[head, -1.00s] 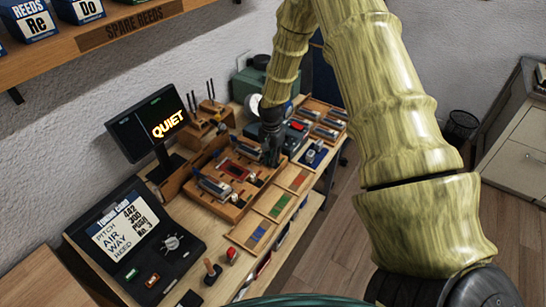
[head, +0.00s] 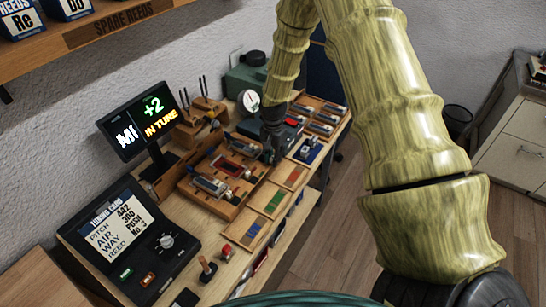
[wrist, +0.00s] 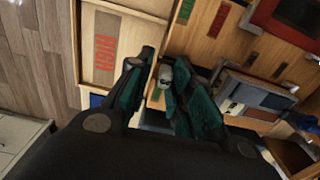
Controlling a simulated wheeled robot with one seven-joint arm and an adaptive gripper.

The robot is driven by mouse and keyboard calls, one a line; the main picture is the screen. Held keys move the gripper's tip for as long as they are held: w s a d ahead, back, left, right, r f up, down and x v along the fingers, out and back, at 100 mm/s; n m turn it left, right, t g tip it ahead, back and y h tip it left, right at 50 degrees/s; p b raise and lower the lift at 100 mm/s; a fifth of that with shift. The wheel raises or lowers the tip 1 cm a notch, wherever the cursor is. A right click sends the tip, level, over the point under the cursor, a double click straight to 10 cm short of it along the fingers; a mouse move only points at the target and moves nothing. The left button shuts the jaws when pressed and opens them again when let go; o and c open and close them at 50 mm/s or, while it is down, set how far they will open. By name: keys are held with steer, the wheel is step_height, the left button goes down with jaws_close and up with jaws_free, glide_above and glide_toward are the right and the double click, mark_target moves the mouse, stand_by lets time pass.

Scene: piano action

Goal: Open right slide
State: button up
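A wooden reed fixture (head: 215,205) stands mid-bench, with metal reed pieces and small round knobs on it. My gripper (head: 272,150) reaches down at the fixture's far right end in the head view. In the wrist view my gripper (wrist: 160,95) has its teal-padded fingers apart, with a small grey rounded knob (wrist: 166,75) showing in the gap between them. I cannot tell whether either pad touches the knob. Which part is the right slide is not clear; my fingers hide much of that end.
A display (head: 142,124) reads "Mi +2 IN TUNE". A tuning console (head: 125,240) stands at the near left. Wooden trays with coloured strips (head: 268,202) line the front edge. A green machine with a dial (head: 249,100) stands behind my gripper.

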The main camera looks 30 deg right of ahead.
step_height(320, 180, up, 12)
stand_by(0.8)
stand_by(0.5)
